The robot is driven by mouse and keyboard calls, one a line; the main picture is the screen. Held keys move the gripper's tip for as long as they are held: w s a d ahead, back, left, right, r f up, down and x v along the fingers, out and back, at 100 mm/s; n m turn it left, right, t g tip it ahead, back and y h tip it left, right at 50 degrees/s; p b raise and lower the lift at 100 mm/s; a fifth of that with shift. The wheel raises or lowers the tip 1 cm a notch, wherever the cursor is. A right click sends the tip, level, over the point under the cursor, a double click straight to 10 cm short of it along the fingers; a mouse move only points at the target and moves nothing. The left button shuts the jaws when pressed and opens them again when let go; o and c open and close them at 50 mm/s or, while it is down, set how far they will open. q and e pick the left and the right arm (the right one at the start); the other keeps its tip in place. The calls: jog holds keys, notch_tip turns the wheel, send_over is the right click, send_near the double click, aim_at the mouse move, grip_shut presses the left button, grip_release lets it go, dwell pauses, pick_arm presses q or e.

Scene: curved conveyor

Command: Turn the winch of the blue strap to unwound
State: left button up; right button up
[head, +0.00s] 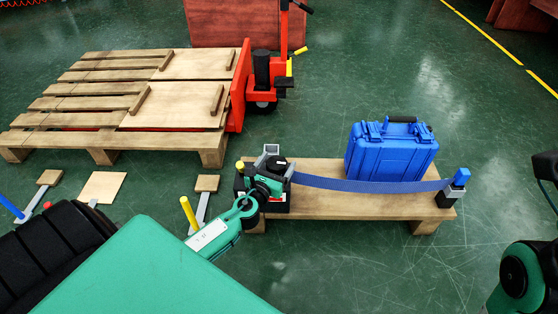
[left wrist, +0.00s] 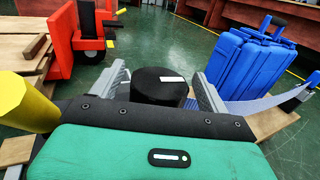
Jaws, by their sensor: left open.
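The blue strap (head: 370,185) runs across the front of a blue case (head: 390,152) on a small wooden pallet (head: 335,206). Its left end meets the winch (head: 276,203), a dark unit on the pallet's left end. Its right end meets a blue-topped post (head: 459,179). In the left wrist view the winch knob (left wrist: 160,86) is a black round cylinder with a white mark on top. My left gripper (head: 268,168) is open at the winch, its grey fingers on either side of the knob. Finger contact with the knob cannot be told. My right gripper is not clearly in view.
A large slatted pallet (head: 125,97) and a red lift truck (head: 262,75) stand at the back left. A yellow-handled lever (head: 189,214) stands left of the winch. Green floor is open in front of and right of the small pallet.

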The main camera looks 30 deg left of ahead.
pick_arm(q)
jog(key=shift+w+a, duration=0.15)
jog(key=shift+w, duration=0.95)
jog(key=shift+c, duration=0.5)
jog(key=c, duration=0.9)
jog(key=shift+r+n+y, duration=0.1)
jog(key=shift+n+y, duration=0.2)
jog(key=shift+y, duration=0.2)
